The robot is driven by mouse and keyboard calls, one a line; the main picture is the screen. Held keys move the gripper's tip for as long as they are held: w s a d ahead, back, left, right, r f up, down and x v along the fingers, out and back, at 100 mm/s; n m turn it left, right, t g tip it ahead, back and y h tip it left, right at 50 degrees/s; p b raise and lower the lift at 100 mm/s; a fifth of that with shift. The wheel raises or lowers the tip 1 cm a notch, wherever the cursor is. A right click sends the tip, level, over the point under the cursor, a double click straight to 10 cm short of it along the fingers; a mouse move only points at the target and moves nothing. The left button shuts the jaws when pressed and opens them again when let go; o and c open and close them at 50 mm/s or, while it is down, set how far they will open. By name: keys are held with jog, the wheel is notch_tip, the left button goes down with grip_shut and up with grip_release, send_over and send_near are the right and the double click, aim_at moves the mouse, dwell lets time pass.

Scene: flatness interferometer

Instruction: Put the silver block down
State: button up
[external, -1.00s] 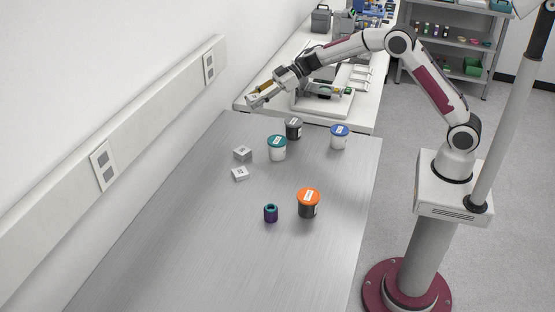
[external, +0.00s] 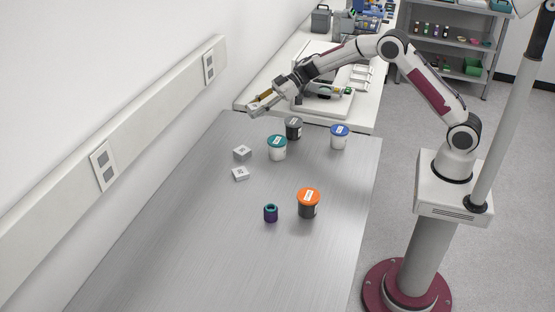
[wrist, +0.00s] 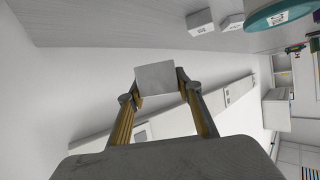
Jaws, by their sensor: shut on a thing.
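The silver block (wrist: 156,78) is a plain pale grey block between my gripper's fingertips in the wrist view. My gripper (external: 255,107) is shut on it, and the block (external: 252,106) shows as a small light shape at the fingertips in the external view. The gripper is in the air near the far left end of the metal table (external: 190,230). Two similar small silver blocks with dark marks stand on the table, one farther back (external: 242,153) and one nearer (external: 240,174).
The wall with a trunking strip (external: 130,140) bounds the left. The near left table is clear.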

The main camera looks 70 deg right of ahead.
jog(key=shift+f, duration=1.5)
jog(key=shift+f, duration=1.85)
jog(key=shift+f, duration=0.25)
jog(key=shift+f, duration=0.3)
